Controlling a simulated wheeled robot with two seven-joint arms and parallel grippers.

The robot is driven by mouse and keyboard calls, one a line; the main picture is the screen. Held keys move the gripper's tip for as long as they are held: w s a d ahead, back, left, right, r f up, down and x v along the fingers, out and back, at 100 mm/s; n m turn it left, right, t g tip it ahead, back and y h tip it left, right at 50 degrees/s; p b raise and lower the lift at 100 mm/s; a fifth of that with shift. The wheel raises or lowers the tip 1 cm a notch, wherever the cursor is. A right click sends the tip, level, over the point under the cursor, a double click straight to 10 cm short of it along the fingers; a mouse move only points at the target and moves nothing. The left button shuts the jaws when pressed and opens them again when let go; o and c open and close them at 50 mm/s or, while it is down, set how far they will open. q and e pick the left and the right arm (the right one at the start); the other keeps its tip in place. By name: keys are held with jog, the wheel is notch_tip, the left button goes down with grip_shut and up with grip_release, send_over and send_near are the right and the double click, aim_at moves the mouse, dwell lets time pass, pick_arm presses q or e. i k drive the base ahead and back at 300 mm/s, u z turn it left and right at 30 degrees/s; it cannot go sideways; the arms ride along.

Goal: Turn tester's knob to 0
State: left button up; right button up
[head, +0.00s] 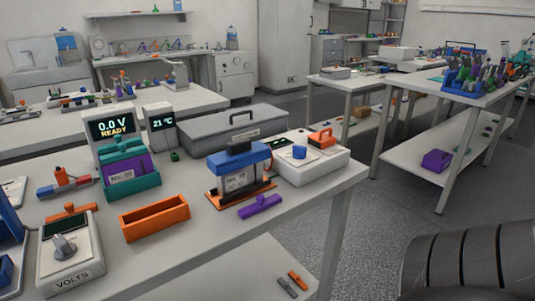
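A white box marked VOLTS (72,270) stands at the table's front left, with a grey knob (65,246) on its sloped top and a dark panel behind the knob. I cannot read which number the knob points to. A white box (318,166) at the right end of the table has a blue round knob (299,152) and an orange part (322,138) on top. A display (111,127) at the back reads "0.0 V READY". Nothing names either box as the tester. Neither gripper shows; only a dark arm part of mine is at lower right.
An orange open tray (155,217) lies right of the VOLTS box. Behind it are a green holder (131,187) with a purple block, and a grey toolbox (229,128). A blue-topped block (238,171) and a purple piece (260,206) lie nearby. Floor (385,225) is free at right.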

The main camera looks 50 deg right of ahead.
aim_at(299, 152)
jog(key=z, duration=1.65)
jog(key=k, duration=0.45)
jog(key=z, duration=1.2)
jog(key=i, duration=0.75)
jog(key=u, duration=0.6)
